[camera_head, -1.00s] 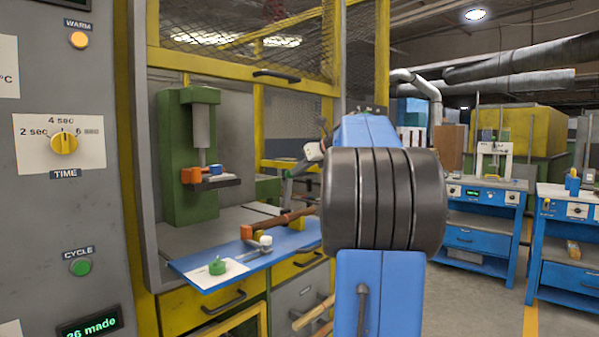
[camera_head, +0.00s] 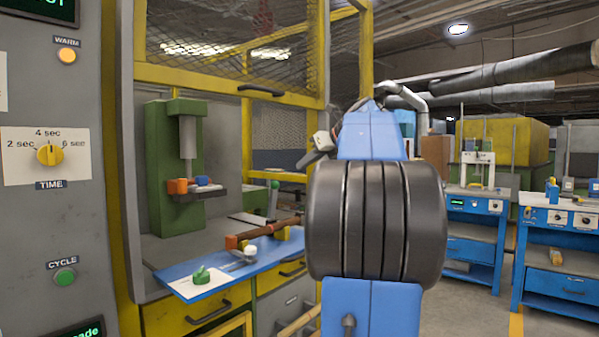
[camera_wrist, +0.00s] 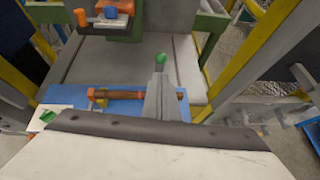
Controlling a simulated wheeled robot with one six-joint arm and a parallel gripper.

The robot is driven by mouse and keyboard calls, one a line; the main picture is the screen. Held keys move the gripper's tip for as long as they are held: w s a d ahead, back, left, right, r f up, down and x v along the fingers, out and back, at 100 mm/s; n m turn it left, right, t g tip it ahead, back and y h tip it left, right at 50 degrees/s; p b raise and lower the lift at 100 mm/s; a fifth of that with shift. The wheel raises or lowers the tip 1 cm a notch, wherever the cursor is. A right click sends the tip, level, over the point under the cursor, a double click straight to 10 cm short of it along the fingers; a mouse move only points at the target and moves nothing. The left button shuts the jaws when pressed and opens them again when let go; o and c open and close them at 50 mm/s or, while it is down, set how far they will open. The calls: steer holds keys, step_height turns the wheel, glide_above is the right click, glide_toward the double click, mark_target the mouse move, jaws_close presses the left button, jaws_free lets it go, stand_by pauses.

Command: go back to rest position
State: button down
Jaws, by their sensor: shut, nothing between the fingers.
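My gripper (camera_wrist: 160,75) shows in the wrist view as a grey pair of fingers pressed together, with nothing held. It overlaps the view of a brown turned wooden piece (camera_wrist: 130,97) and hides part of it. A green knob shows at the fingertips' end; I cannot tell if it is apart from them. In the head view the wooden piece (camera_head: 270,231) lies across a blue board (camera_head: 196,265), near an orange block. My own arm's blue links and black joint fill the middle of the head view and hide much behind them.
A green press (camera_head: 170,150) stands inside a yellow-framed mesh enclosure (camera_head: 230,65). A grey control panel (camera_head: 50,220) with a yellow dial is close at the left.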

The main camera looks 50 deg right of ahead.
steer(key=shift+s+r, duration=0.2)
steer(key=shift+s, duration=0.05)
steer(key=a+f+n+g+y, duration=0.1)
steer(key=a+f+n, duration=0.35)
steer(key=a, duration=0.35)
steer(key=a+f+n+g, duration=0.1)
steer(key=a+f+n, duration=0.2)
steer(key=a+f, duration=0.35)
steer(key=s+a+f+n+g, duration=0.2)
steer(key=s+a+f+n, duration=0.2)
steer(key=a+f+n, duration=0.4)
steer(key=s+a+f+n+g, duration=0.1)
steer(key=s+a+f+n, duration=0.35)
steer(key=a, duration=0.55)
steer(key=s+a+f+n+g, duration=0.1)
steer(key=s+a+f+n, duration=0.3)
steer(key=s+f+n, duration=0.4)
steer(key=s+a+f+n+g+h, duration=0.1)
steer(key=s+a+f+n, duration=0.3)
steer(key=s+f+n, duration=0.4)
step_height(320, 180, down, 4)
steer(key=shift+a+f, duration=0.15)
